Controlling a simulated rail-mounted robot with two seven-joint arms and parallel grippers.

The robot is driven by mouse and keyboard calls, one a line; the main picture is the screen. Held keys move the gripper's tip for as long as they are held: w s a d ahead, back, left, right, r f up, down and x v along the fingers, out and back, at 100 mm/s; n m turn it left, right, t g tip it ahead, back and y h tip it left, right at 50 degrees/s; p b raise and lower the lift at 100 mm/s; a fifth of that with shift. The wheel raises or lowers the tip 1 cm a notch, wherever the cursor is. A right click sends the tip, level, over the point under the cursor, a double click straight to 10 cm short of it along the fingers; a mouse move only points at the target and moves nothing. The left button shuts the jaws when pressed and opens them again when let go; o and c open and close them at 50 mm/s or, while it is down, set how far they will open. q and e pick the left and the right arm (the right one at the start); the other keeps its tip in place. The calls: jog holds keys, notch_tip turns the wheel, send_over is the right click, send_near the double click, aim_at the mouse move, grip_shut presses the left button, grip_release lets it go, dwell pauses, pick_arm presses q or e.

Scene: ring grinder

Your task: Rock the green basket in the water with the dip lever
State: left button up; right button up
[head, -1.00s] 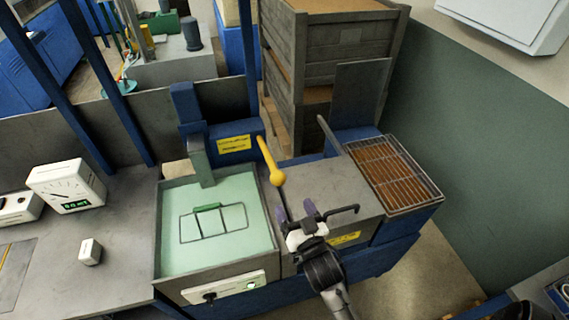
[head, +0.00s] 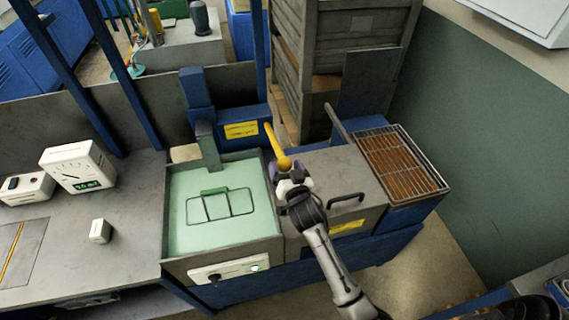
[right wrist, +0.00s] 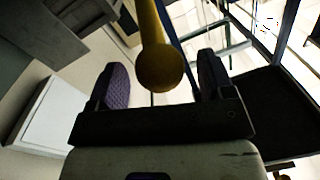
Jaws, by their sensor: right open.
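The dip lever (head: 275,143) is a yellow bar with a ball knob, beside the water tank (head: 177,240). The green basket (head: 219,204) shows as a thin wire frame with a green handle in the pale green water. My right gripper (head: 288,176) is at the knob end of the lever. In the right wrist view, the yellow knob (right wrist: 159,68) lies between the two open purple-padded fingers (right wrist: 160,85), with room on both sides. Whether the knob touches a finger cannot be told. My left gripper is not in view.
Right of the tank is a grey cover with a black handle (head: 346,198), then a wire rack (head: 400,165). A control panel (head: 228,269) is on the tank's front.

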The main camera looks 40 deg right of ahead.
jog(key=shift+x, duration=0.75)
jog(key=shift+c, duration=0.2)
jog(key=c, duration=1.2)
jog(key=r+p, duration=0.2)
jog(key=p, duration=0.2)
jog(key=w+r+g+p, duration=0.1)
jog(key=r+p, duration=0.2)
jog(key=p, duration=0.1)
jog(key=w+d+r+g+y+p, duration=0.1)
jog(key=r+p, duration=0.1)
jog(key=p, duration=0.2)
jog(key=shift+w+d+r, duration=0.1)
jog(key=shift+w+r, duration=0.1)
jog(key=shift+g, duration=0.3)
jog(key=w+r+p, duration=0.1)
jog(key=w+d+r+p, duration=0.1)
jog(key=r, duration=0.1)
jog(key=shift+w+d+r+p, duration=0.15)
jog(key=shift+w+r+p, duration=0.15)
jog(key=shift+p, duration=0.05)
